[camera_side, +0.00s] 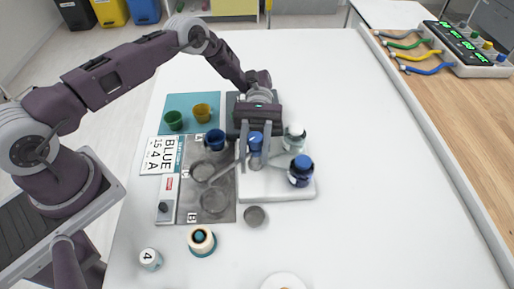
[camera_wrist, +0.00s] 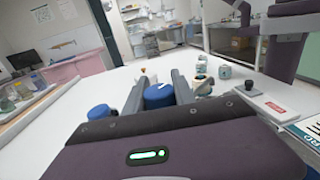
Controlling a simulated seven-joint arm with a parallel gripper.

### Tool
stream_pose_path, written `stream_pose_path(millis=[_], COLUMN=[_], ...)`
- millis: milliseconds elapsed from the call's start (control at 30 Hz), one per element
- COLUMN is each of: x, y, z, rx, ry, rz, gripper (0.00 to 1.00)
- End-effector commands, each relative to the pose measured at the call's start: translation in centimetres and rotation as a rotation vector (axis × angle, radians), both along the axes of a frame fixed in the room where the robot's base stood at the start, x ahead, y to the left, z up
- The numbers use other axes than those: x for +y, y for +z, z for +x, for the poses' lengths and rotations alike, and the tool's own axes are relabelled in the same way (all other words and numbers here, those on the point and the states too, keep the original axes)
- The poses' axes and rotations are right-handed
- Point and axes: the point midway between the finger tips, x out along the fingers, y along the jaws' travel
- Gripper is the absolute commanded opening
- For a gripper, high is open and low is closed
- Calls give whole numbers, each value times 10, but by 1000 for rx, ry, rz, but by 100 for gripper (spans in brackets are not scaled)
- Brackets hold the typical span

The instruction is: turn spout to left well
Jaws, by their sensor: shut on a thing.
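My gripper (camera_side: 255,160) reaches down over the white base (camera_side: 275,190), its two fingers shut on the blue knob (camera_side: 255,139). In the wrist view the blue knob (camera_wrist: 159,96), with a white mark on top, sits between the two fingers. A thin grey spout (camera_side: 234,166) runs from below the knob toward the lower left in the side view, with its end close to a round grey well (camera_side: 202,171). A second round well (camera_side: 213,200) lies just below that one on the grey panel (camera_side: 226,218). My fingers partly hide the spout's root.
A blue cup (camera_side: 214,139) stands to the left. Green (camera_side: 173,121) and orange (camera_side: 202,112) cups stand on a teal mat (camera_side: 180,100).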

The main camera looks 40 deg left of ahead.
Motion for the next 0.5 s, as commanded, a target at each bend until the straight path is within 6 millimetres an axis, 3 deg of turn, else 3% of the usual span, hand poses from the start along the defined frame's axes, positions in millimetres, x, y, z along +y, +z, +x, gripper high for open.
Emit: stream_pose_path(millis=[500], x=[3], y=[1], z=[-2], rx=[3], ry=[-114], rz=[-3], gripper=[0])
